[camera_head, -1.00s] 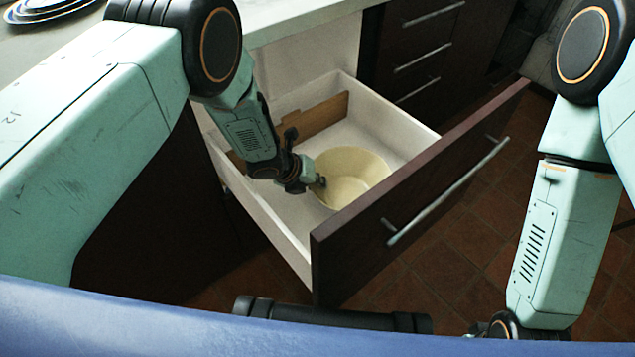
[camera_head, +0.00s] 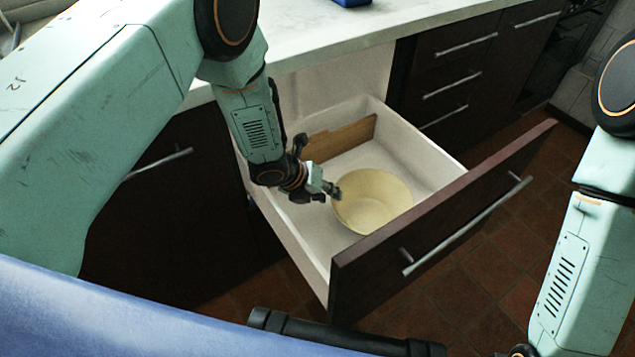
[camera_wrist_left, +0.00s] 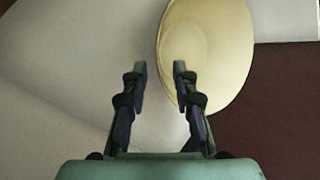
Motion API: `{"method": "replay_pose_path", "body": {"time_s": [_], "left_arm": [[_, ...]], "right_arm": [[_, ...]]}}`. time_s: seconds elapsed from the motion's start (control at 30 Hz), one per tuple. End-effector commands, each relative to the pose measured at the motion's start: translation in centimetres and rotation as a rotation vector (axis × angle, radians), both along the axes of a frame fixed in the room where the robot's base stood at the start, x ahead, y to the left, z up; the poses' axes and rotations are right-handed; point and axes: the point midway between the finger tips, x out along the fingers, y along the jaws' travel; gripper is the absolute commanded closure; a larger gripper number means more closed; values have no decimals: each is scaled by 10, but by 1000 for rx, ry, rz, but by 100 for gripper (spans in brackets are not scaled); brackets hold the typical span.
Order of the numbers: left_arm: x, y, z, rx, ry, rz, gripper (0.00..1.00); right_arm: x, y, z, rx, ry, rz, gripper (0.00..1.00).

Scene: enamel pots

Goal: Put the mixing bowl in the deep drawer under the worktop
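The cream mixing bowl (camera_head: 371,203) sits upright inside the open deep drawer (camera_head: 430,158), on its pale floor near the dark front panel. In the left wrist view the bowl (camera_wrist_left: 215,45) shows just beyond and to the right of my fingertips. My left gripper (camera_head: 326,190) is inside the drawer space at the bowl's left rim. In the left wrist view its two fingers (camera_wrist_left: 160,75) are apart with nothing between them. The right arm comes down at the right edge of the head view, and its gripper is out of the picture.
A wooden divider (camera_head: 341,138) stands at the back of the drawer. The pale worktop (camera_head: 350,28) runs above it, with a blue object (camera_head: 352,2) at the top edge. Closed dark drawers (camera_head: 450,75) stand to the right. Tiled floor (camera_head: 500,265) lies in front.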

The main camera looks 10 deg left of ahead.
Motion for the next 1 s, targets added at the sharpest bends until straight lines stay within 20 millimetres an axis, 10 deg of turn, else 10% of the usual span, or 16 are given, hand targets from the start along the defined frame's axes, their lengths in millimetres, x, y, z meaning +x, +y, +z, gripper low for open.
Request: {"method": "replay_pose_path", "body": {"time_s": [0.3,1.0], "left_arm": [[-16,18,36,-1,0,2,72],[-18,20,38,0,0,1,72]], "right_arm": [[0,0,13,0,0,0,72],[0,0,13,0,0,0,72]]}}
